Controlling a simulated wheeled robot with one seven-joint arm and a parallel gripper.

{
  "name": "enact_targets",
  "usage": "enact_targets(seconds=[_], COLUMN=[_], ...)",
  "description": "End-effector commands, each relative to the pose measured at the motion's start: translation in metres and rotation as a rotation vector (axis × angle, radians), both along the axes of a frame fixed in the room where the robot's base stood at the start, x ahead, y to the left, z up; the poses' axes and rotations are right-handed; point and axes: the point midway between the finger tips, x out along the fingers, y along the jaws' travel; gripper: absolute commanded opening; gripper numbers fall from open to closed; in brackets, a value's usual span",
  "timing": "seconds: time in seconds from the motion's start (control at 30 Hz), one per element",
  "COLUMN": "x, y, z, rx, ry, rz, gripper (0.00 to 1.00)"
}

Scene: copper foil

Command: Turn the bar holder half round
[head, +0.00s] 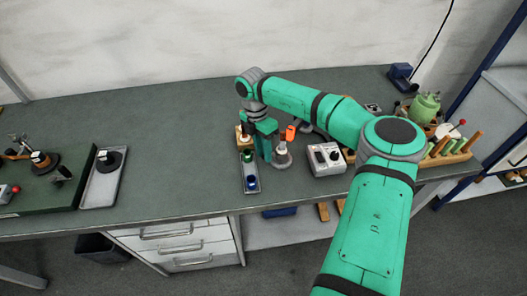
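My gripper (264,149) points down over the middle of the bench, its green fingers low among small items. Just right of it stands a small piece with a round grey base, a pale post (282,151) and an orange part (290,133) at the top. This may be the bar holder, but at this size I cannot be sure. The gripper and wrist partly hide the space between them. I cannot tell whether the fingers are open or touch anything.
A narrow grey tray (243,180) with green and blue topped pieces lies just left of my gripper. A grey control box (325,160) stands to the right. A wooden rack (447,158) is further right. Another tray (97,194) and a green board (62,205) lie left. Bench between is clear.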

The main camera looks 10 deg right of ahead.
Motion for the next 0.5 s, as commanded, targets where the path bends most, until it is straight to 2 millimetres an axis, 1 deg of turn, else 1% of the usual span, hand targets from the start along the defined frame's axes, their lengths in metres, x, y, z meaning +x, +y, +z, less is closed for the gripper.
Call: enact_targets(seconds=[0.17, 0.27, 0.37, 0.5], x=[0.000, 0.001, 0.003, 0.007], y=[0.000, 0.001, 0.002, 0.004], z=[0.000, 0.005, 0.016, 0.041], rx=[0.000, 0.000, -0.001, -0.001], ry=[0.001, 0.001, 0.000, -0.001], rz=[0.001, 0.001, 0.001, 0.001], gripper=[0.24, 0.24, 0.24, 0.24])
